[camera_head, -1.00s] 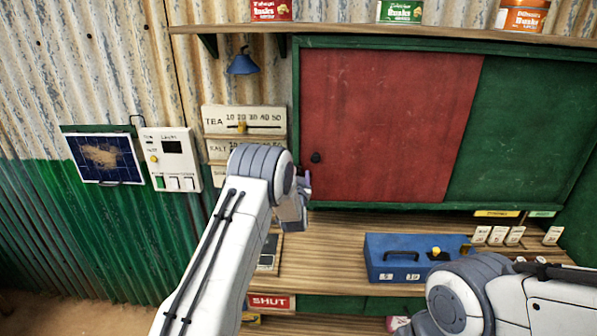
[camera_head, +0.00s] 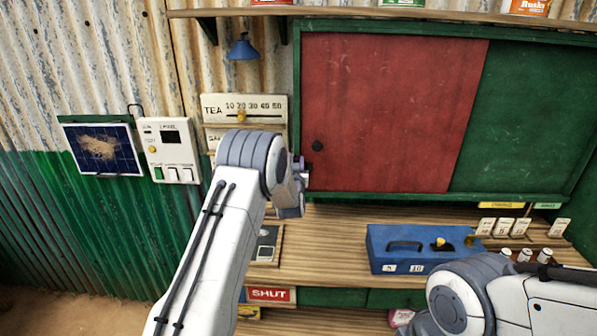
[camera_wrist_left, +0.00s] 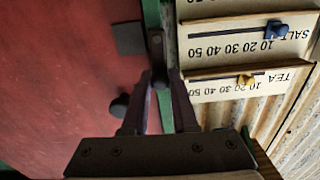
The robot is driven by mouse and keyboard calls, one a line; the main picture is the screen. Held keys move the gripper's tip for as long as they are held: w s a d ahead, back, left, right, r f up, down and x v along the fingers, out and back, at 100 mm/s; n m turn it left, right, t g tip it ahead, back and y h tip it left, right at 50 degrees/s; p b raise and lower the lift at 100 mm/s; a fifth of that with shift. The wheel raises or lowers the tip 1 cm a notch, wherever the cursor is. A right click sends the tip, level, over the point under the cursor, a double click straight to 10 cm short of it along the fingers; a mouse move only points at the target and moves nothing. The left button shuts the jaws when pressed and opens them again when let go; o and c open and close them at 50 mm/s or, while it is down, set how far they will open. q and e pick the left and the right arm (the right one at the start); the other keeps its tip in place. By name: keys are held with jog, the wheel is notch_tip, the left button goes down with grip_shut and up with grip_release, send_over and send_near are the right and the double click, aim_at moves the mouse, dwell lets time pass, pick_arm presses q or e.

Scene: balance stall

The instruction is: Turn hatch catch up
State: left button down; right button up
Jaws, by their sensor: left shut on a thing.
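The red hatch panel (camera_head: 395,120) fills the left part of the green frame in the head view, with a round dark knob (camera_head: 317,146) near its left edge. My left gripper (camera_head: 302,168) is at the frame's lower left edge. In the left wrist view, which is upside down, the dark hatch catch (camera_wrist_left: 157,45) lies along the green frame strip, its knob end toward my fingers. My left gripper (camera_wrist_left: 162,85) is shut on that end. The head view hides the catch behind my gripper. My right arm shows at lower right, but its gripper is out of view.
The TEA slider board (camera_head: 245,108) is close to the left of my left gripper. A blue box (camera_head: 420,248) stands on the wooden counter (camera_head: 335,225) below. A blue lamp (camera_head: 242,48) hangs above. White tags and small jars stand at the counter's right.

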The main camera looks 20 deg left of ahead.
pick_arm(q)
jog(key=shift+f, duration=0.15)
jog(key=shift+a+n, duration=0.1)
jog(key=shift+n, duration=0.2)
pick_arm(e)
jog(key=shift+f, duration=0.5)
pick_arm(q)
jog(key=c, duration=0.7)
grip_release()
jog(key=b+v, duration=0.4)
jog(key=v, duration=0.6)
jog(key=shift+s, duration=0.3)
pick_arm(e)
notch_tip(320, 180, down, 4)
jog(key=shift+f, duration=0.1)
